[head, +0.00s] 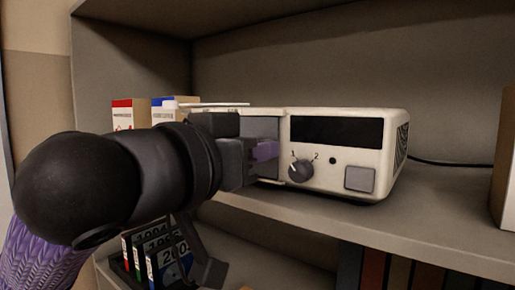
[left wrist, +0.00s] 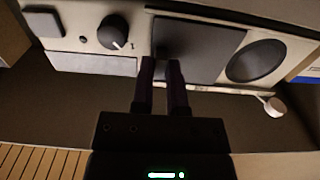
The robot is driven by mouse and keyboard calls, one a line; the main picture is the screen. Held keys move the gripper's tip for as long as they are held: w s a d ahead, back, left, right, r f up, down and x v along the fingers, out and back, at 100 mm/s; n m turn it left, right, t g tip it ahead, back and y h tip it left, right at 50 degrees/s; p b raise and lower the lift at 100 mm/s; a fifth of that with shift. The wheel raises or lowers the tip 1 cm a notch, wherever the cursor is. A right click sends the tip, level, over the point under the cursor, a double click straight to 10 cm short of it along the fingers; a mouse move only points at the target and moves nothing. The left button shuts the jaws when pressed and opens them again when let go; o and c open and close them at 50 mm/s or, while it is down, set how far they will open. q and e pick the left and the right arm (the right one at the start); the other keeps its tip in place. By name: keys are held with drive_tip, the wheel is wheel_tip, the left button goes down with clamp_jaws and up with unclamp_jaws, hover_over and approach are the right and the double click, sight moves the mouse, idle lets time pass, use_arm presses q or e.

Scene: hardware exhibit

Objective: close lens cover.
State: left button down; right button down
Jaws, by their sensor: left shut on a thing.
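A cream projector (head: 394,129) with a black display strip stands on the shelf. Its lens cover (head: 260,126) is a flat grey panel on the front; it also shows in the left wrist view (left wrist: 212,42). In that view the dark round lens (left wrist: 257,60) is exposed beside the panel. My left gripper (head: 264,151) is at the panel, with its purple fingertips against the front. It is shut on the cover at a dark part between the fingers (left wrist: 161,64), mostly hidden by them. My right gripper is in neither view.
A knob (head: 300,170) and a square grey button (head: 360,179) sit right of the cover. Small boxes (head: 163,111) stand behind my arm. Numbered binders (head: 170,255) are on the level below.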

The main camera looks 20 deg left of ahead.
use_arm(q)
drive_tip(key=shift+a, duration=0.1)
drive_tip(key=w+a, duration=0.2)
drive_tip(key=a, duration=0.5)
drive_tip(key=shift+w, duration=0.25)
drive_tip(key=c, duration=0.9)
unclamp_jaws()
drive_tip(key=shift+o, duration=1.3)
drive_tip(key=shift+w+a, duration=0.1)
drive_tip(key=shift+a, duration=0.1)
drive_tip(key=shift+d, duration=0.15)
